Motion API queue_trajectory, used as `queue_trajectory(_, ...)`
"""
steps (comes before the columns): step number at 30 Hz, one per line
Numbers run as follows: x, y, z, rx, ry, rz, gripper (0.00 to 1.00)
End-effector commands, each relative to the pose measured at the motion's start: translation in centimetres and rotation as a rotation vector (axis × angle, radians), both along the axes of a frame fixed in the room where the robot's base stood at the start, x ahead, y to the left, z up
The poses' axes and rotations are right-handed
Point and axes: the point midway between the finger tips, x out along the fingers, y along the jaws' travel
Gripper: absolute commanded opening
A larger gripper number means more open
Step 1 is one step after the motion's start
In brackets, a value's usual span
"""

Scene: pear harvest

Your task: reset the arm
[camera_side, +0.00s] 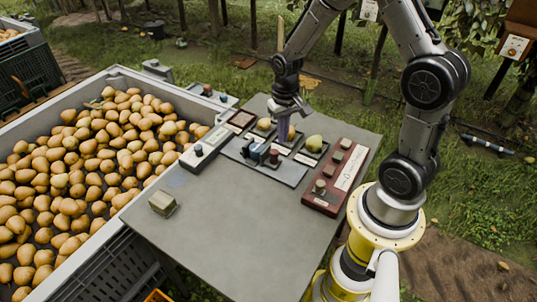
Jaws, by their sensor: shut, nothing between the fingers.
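My gripper (287,121) points down over the back part of the grey table (220,238), above a dark tray (290,174) with small items in it. The sensorless view of its fingertips is small, but the fingers look closed together with nothing held. A green pear (314,143) sits at the right of the tray, beside my gripper and apart from it. A yellowish pear (264,125) sits at the left, behind the tray's front items.
A large grey bin (103,238) full of pears stands left of the table. A red control box (336,178) with knobs lies on the right, a grey switch box (207,147) on the left. A small greenish block (162,203) sits near the left edge. The table's front is clear.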

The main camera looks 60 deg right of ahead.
Motion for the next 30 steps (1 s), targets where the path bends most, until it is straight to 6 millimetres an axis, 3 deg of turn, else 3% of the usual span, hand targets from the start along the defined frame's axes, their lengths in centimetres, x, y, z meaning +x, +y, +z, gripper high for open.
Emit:
queue_trajectory(3, 1.8, 1.0, 4.1, -0.03, -0.107, 0.04, 0.0)
queue_trajectory(7, 1.9, 3.1, 10.7, -0.064, -0.25, 0.106, 0.0)
queue_trajectory(11, -0.4, 5.7, 16.6, -0.087, -0.369, 0.188, 0.0)
queue_trajectory(15, -4.8, 8.0, 21.3, -0.107, -0.475, 0.284, 0.0)
queue_trajectory(19, -9.4, 9.4, 23.3, -0.12, -0.54, 0.367, 0.0)
queue_trajectory(24, -14.5, 10.1, 22.9, -0.129, -0.548, 0.452, 0.0)
queue_trajectory(30, -16.3, 10.1, 21.2, -0.123, -0.462, 0.497, 0.0)
